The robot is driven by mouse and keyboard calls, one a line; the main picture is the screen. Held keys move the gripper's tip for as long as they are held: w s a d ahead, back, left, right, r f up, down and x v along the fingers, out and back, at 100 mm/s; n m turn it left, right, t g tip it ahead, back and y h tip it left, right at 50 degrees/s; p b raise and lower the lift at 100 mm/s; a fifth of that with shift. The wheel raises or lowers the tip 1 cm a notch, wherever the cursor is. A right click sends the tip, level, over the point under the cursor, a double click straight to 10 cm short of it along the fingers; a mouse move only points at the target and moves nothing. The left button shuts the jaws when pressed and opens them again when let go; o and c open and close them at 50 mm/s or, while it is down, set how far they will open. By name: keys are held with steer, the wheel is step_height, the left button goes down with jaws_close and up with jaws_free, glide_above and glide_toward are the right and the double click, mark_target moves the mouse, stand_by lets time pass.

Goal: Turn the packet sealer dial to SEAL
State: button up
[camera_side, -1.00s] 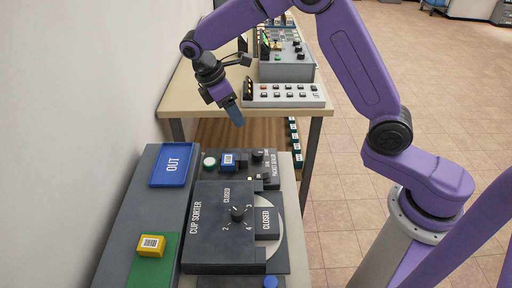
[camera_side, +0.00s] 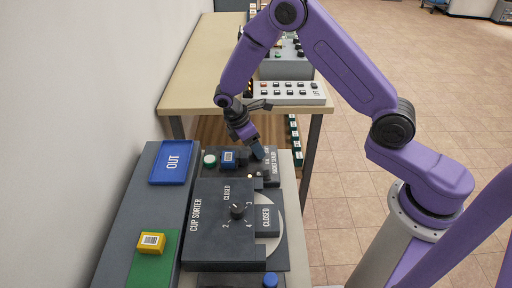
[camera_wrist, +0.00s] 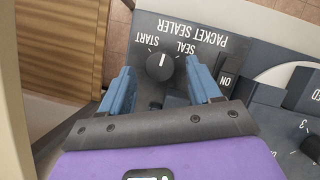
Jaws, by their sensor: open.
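The packet sealer (camera_wrist: 218,30) is a dark panel, upside down in the wrist view. Its dial (camera_wrist: 160,66) is a round black knob with a white pointer line, with START and SEAL printed beside it. The pointer line runs roughly up and down in that view; I cannot tell which label it is set to. My gripper (camera_wrist: 160,80) is open, with its blue fingers on either side of the dial. In the side view my gripper (camera_side: 257,152) is low over the packet sealer (camera_side: 240,166) and hides the dial.
An ON switch (camera_wrist: 228,74) sits close beside one finger.

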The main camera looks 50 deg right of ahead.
steer(key=shift+x, duration=0.9)
steer(key=c, duration=1)
steer(key=shift+c, duration=0.2)
steer(key=shift+m, duration=0.4)
steer(key=shift+w+m+g+y, duration=0.1)
steer(key=shift+m+g+y, duration=0.35)
steer(key=shift+m, duration=0.85)
steer(key=shift+m+g+y, duration=0.25)
steer(key=shift+m+g, duration=0.3)
steer(key=shift+m, duration=0.75)
